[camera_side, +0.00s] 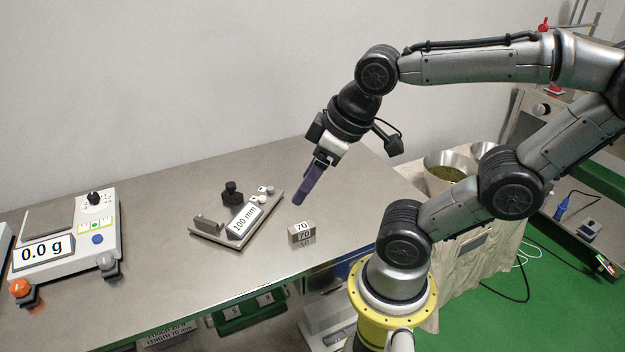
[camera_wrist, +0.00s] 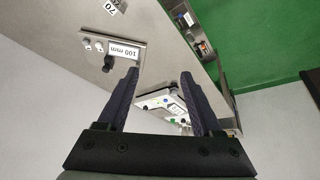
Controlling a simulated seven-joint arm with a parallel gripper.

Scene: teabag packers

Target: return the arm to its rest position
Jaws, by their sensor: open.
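My gripper (camera_side: 301,196) hangs in the air above the metal table, tilted down to the left, to the right of the 100 mm fixture and above the block marked 70. In the side view its fingers overlap each other. In the wrist view my gripper (camera_wrist: 160,92) shows two dark fingers spread apart with nothing held between them. My arm reaches in from the right, bent at its joints.
A fixture plate (camera_side: 207,236) labelled 100 mm and a small metal block (camera_side: 301,234) marked 70 stand on the table (camera_side: 160,205). A scale (camera_side: 75,240) reading 0.0 g sits at left. A bowl (camera_side: 446,172) stands behind my arm. The air above the table is free.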

